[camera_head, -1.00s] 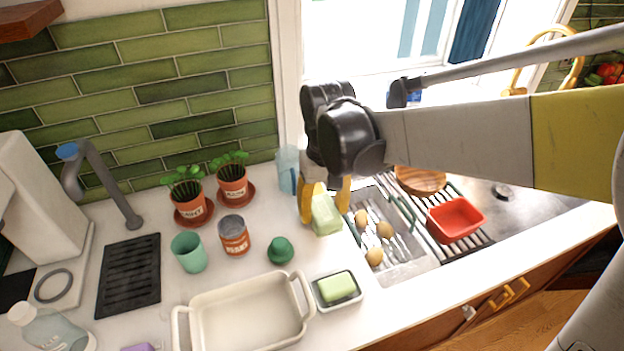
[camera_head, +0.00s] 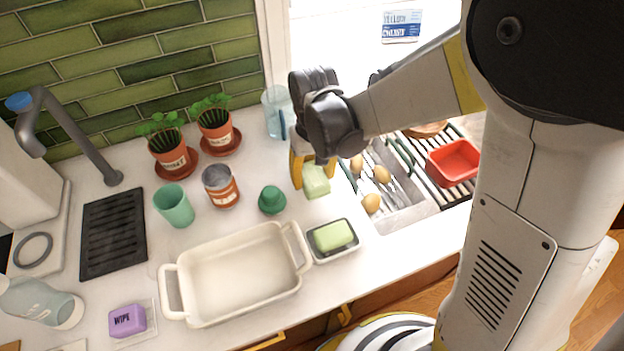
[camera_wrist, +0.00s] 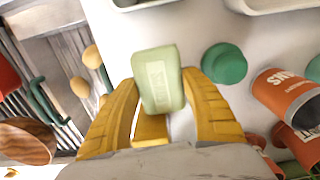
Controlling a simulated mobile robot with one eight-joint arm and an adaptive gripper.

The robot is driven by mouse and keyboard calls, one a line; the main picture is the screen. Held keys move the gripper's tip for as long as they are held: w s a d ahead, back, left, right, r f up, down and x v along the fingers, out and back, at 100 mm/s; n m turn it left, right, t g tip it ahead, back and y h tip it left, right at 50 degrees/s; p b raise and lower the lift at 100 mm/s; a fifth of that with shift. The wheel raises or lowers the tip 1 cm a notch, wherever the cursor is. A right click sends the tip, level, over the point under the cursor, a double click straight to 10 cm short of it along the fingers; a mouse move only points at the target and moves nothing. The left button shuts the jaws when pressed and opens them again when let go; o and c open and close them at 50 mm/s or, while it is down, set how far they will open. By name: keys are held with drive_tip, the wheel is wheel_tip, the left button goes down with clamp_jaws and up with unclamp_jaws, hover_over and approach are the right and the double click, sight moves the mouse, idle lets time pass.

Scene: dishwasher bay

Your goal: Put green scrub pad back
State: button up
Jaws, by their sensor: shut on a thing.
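My gripper (camera_head: 308,172) has yellow fingers and is shut on a pale green block (camera_head: 316,181), which I take for the green scrub pad. A second, brighter green block (camera_head: 333,236) lies in a small pale, dark-rimmed dish (camera_head: 340,255) nearer the counter's front edge.
A cream baking dish (camera_head: 235,275) stands left of the small dish. A green knob-like object (camera_head: 271,200), a can (camera_head: 220,187) and a green cup (camera_head: 174,206) stand left of my gripper. A purple sponge (camera_head: 127,320) lies front left.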

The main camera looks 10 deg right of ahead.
sight(313, 186)
drive_tip(key=shift+f+b, duration=0.6)
drive_tip(key=shift+f, duration=1.5)
drive_tip(key=shift+f, duration=0.1)
drive_tip(key=shift+f, duration=0.15)
drive_tip(key=o, duration=1.1)
drive_tip(key=shift+r, duration=0.25)
